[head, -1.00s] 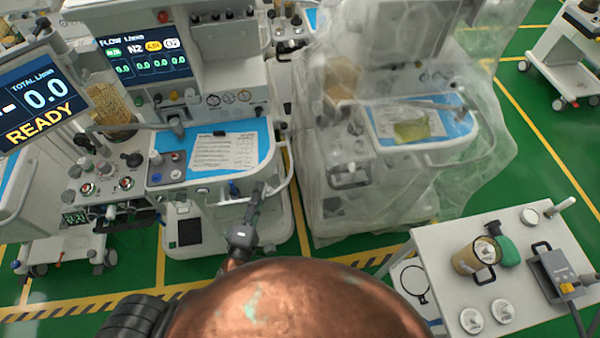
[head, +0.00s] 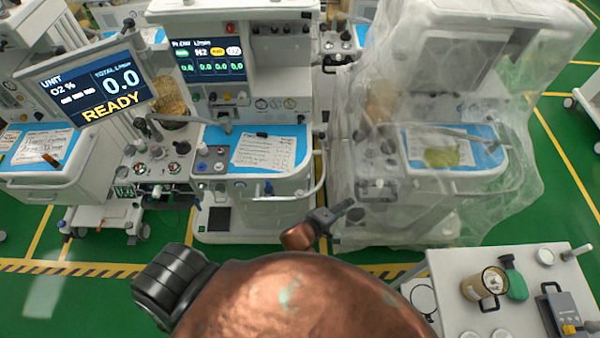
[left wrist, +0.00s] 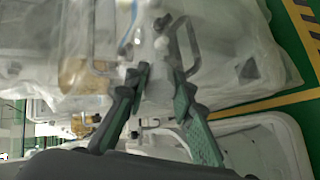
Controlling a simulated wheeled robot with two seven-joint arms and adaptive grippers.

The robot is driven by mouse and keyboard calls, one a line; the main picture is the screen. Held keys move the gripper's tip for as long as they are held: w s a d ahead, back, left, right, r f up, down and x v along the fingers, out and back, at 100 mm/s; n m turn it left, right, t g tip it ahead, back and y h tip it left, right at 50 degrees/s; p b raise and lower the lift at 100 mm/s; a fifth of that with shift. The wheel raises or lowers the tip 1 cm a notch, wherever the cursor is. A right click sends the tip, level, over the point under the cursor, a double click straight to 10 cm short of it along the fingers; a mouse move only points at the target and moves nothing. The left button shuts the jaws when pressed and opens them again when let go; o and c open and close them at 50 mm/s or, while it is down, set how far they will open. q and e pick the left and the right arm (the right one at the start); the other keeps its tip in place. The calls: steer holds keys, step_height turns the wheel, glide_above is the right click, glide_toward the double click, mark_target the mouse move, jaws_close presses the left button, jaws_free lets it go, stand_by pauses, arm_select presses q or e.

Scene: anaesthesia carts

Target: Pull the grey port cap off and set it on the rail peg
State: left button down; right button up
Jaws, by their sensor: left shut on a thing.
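My left gripper (head: 349,209) is in front of the gap between the middle cart and the plastic-covered cart. In the left wrist view its two dark green-lined fingers (left wrist: 160,80) stand a little apart, with a pale grey piece (left wrist: 157,90) between them. I take this as the grey port cap, but blur hides its shape. A white curved rail (head: 319,180) runs along the front right of the middle cart (head: 245,210). I cannot pick out the rail peg or the bare port. My right gripper is not in view.
The plastic-draped cart (head: 400,215) stands close on the right of the gripper. A white side table (head: 450,275) with a tan canister (head: 484,288) and a green item (head: 514,280) is at the lower right. Green floor is clear at the lower left.

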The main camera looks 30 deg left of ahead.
arm_select(q)
steer(key=f+g+p, duration=0.1)
steer(key=w+f+m+g+p, duration=0.1)
steer(key=d+f+m+g+p, duration=0.1)
steer(key=g, duration=0.1)
steer(key=shift+w+h+p, duration=0.3)
steer(key=shift+w+p, duration=0.05)
steer(key=a+r+m+g+y+p, duration=0.1)
steer(key=a+m+g+y+p, duration=0.3)
steer(key=a+p, duration=0.8)
steer(key=a+m+g, duration=0.2)
steer(key=a+g, duration=0.2)
steer(key=a, duration=0.5)
steer(key=shift+w+r, duration=0.3)
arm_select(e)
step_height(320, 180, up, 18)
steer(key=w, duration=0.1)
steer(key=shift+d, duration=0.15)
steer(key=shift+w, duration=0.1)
arm_select(q)
steer(key=shift+f+b, duration=1.55)
steer(key=shift+f, duration=1.25)
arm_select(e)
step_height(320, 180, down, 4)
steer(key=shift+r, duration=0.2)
